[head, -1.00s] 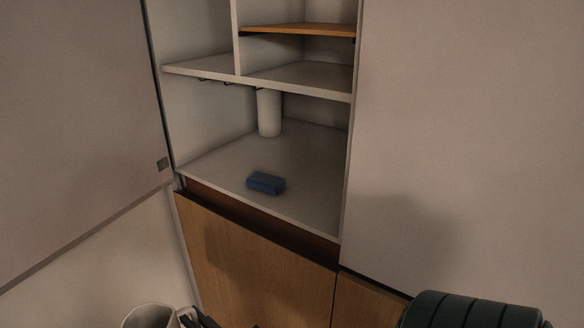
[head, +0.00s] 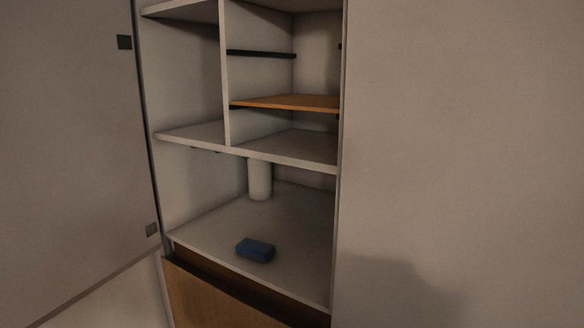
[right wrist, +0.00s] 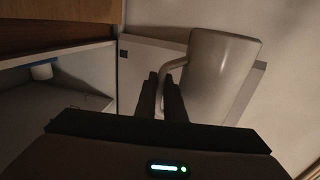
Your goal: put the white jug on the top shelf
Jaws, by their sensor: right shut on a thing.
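The white jug (right wrist: 222,75) shows in the right wrist view, at the upper right. My right gripper (right wrist: 160,90) is shut on its handle, with the two dark fingers close together there. The jug is out of the head view now. In the head view the open cabinet shows several levels: a dark shelf edge (head: 261,53) high up, an orange-brown board (head: 285,102) below it, and a long pale shelf (head: 285,146) under that. The very top of the cabinet is cut off by the picture. My left gripper is not in view.
A blue block (head: 255,250) and a white cylinder (head: 260,181) stand in the cabinet's lower compartment. A vertical divider (head: 224,80) splits the upper part. An open door (head: 75,140) is at the left, and a large plain panel (head: 460,130) fills the right.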

